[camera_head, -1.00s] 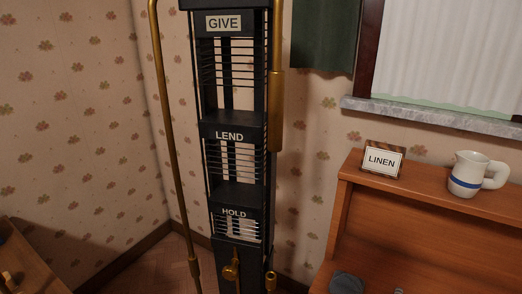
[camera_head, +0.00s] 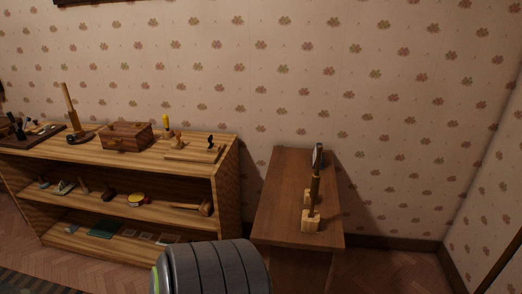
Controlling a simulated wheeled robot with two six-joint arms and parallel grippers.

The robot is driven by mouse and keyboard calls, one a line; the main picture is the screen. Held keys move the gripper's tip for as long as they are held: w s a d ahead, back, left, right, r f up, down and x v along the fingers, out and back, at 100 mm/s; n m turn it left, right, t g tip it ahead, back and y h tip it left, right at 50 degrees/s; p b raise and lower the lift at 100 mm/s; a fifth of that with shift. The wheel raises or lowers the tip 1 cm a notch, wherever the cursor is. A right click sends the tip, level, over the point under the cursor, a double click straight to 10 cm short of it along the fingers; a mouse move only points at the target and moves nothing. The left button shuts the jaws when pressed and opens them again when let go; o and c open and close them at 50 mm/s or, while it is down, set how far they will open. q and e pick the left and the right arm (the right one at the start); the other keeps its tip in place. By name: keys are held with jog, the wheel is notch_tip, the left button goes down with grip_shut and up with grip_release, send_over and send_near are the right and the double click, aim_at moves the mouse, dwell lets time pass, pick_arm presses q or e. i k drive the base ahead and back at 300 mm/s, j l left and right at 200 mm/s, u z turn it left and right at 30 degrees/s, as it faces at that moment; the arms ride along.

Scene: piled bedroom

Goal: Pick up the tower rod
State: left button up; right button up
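The tower and its brass rods, seen in the earlier head view, are outside the head view now. I see no thing here that I can tell is the tower rod. Neither gripper shows. A grey ribbed, rounded part with a green edge, probably one of my own arm links, fills the bottom centre and covers the lower front of the shelf.
A low wooden shelf unit (camera_head: 228,164) at left holds a wooden box (camera_head: 126,136), a mallet (camera_head: 193,207) and several small objects. A narrow brown table (camera_head: 277,205) beside it bears an upright handled object (camera_head: 314,188) and pale wooden blocks (camera_head: 310,222). Floor at right is clear.

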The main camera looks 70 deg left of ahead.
aim_at(314, 194)
jog(key=u, duration=1.85)
